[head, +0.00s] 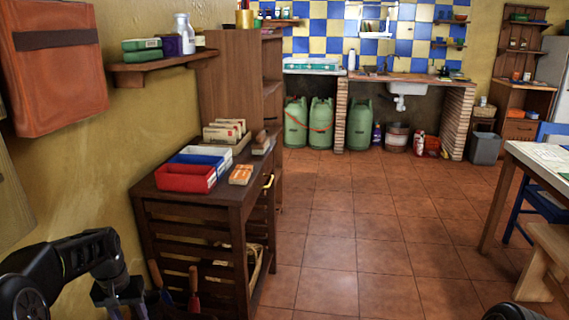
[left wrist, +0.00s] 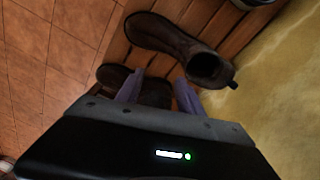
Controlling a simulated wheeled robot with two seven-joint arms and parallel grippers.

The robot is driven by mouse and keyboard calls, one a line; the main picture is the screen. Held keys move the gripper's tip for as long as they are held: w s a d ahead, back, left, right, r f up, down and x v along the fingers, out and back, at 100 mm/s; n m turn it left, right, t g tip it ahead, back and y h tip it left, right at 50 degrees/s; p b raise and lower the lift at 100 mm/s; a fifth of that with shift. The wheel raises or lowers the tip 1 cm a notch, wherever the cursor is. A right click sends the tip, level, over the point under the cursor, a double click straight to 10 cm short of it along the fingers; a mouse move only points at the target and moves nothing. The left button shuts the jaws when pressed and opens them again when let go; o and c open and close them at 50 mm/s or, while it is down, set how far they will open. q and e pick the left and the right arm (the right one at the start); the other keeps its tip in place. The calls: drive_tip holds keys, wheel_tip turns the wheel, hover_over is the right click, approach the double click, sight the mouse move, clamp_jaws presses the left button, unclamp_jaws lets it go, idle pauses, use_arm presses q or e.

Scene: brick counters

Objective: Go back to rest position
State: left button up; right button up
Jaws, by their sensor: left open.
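My left arm comes in at the lower left of the head view, bent, with its gripper (head: 124,304) low beside the wooden cabinet, partly cut off by the bottom edge. In the left wrist view my left gripper (left wrist: 158,90) is open, its two purplish fingers apart. Dark brown boots lie below and beyond the fingers; part of one shows between them. I cannot tell whether the fingers touch any boot. My right gripper is not in view.
A dark wooden cabinet (head: 190,204) with red (head: 186,179), white and blue trays stands close by. A brown boot (left wrist: 170,38) rests on a slatted wooden rack (left wrist: 205,22) by the yellow wall. A table (head: 541,160) is at right. Tiled floor (head: 360,235) is clear in the middle.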

use_arm(q)
drive_tip(key=w+d+f+t, duration=0.35)
drive_tip(key=d+f, duration=0.25)
drive_tip(key=f, duration=0.2)
drive_tip(key=s+d+f+h, duration=0.2)
drive_tip(key=s+d+f, duration=0.2)
drive_tip(key=d+f, duration=0.65)
drive_tip(key=s+d+f+g+h, duration=0.1)
drive_tip(key=s+d+f, duration=0.5)
drive_tip(key=s+d, duration=0.55)
drive_tip(key=s+d+f+m+g+h, duration=0.1)
drive_tip(key=s+d, duration=0.3)
drive_tip(key=s, duration=0.3)
drive_tip(key=s+d+f+g, duration=0.1)
drive_tip(key=s+d+g, duration=0.15)
drive_tip(key=s, duration=0.45)
wheel_tip(320, 180, up, 18)
drive_tip(key=t+p, duration=0.1)
drive_tip(key=p, duration=1.7)
drive_tip(key=shift+w+d+r+p, duration=0.15)
drive_tip(key=shift+w+r+p, duration=0.1)
drive_tip(key=shift+w+p, duration=0.1)
